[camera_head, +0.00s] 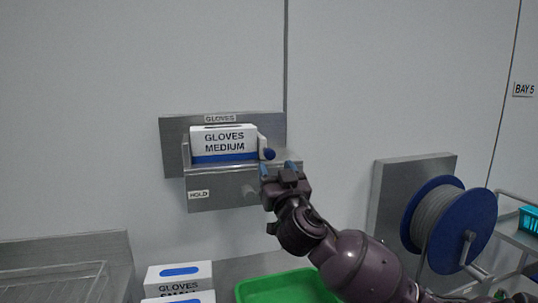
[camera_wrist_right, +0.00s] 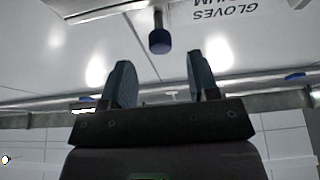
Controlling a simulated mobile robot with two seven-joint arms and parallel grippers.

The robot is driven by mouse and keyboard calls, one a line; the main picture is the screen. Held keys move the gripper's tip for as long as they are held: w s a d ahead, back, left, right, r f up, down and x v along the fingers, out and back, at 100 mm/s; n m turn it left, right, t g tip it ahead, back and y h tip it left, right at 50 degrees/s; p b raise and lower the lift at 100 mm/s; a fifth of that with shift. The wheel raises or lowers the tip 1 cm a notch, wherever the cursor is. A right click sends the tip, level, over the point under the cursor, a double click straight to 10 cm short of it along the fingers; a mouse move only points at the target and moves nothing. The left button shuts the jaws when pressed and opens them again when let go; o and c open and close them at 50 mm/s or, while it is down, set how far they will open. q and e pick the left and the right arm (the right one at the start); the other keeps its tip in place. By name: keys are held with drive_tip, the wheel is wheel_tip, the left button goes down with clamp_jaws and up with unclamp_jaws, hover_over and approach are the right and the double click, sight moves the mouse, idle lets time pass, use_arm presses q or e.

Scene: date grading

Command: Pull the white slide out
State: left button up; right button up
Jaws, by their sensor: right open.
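The white slide (camera_head: 262,143) shows as a small white piece at the right end of the glove box in the wall holder. A dark blue knob (camera_head: 269,154) is at its front. The knob, on a short stem, also shows in the right wrist view (camera_wrist_right: 160,41), ahead of the fingers and roughly centred between them. My right gripper (camera_head: 277,167) is open, with its blue fingers just below and right of the knob, and nothing between them. The rest of the slide is hidden. My left gripper is not in view.
A white and blue box of medium gloves (camera_head: 223,143) sits in the steel holder (camera_head: 225,190) on the wall. More glove boxes (camera_head: 179,276) and a green tray (camera_head: 285,288) are below. A blue cable reel (camera_head: 460,226) stands at the right.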

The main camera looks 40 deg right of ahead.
sight(271, 158)
drive_tip(key=shift+x, duration=3.05)
drive_tip(key=shift+f, duration=0.1)
drive_tip(key=shift+c, duration=0.5)
clamp_jaws()
